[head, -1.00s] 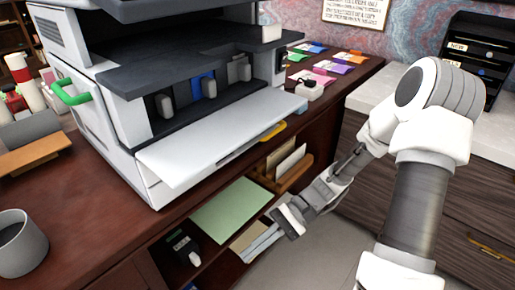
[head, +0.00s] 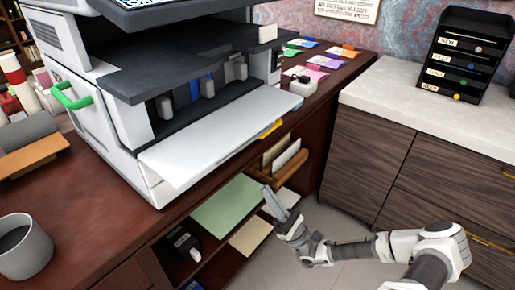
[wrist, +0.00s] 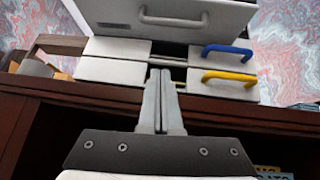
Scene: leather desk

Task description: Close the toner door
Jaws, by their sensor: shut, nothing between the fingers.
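The toner door (head: 222,140) is a white panel on the front of the printer (head: 95,110). In the head view it is folded down, sticking out over the desk's front edge, and the dark bay with toner cartridges (head: 207,86) behind it is open. In the wrist view a white panel with a grey handle (wrist: 173,18) fills the top; it looks like the door's outer face. My gripper (head: 280,200) is shut and empty, below and in front of the door, near the desk's open shelves. In the wrist view its fingertips (wrist: 160,73) point towards the printer's lower front, apart from the door.
A blue handle (wrist: 227,52) and a yellow handle (wrist: 228,77) are on the printer's lower drawers. A grey mug (head: 22,245) stands at the desk's left. Shelves with green paper (head: 228,205) lie below. A side cabinet (head: 365,150) is at right; floor between is free.

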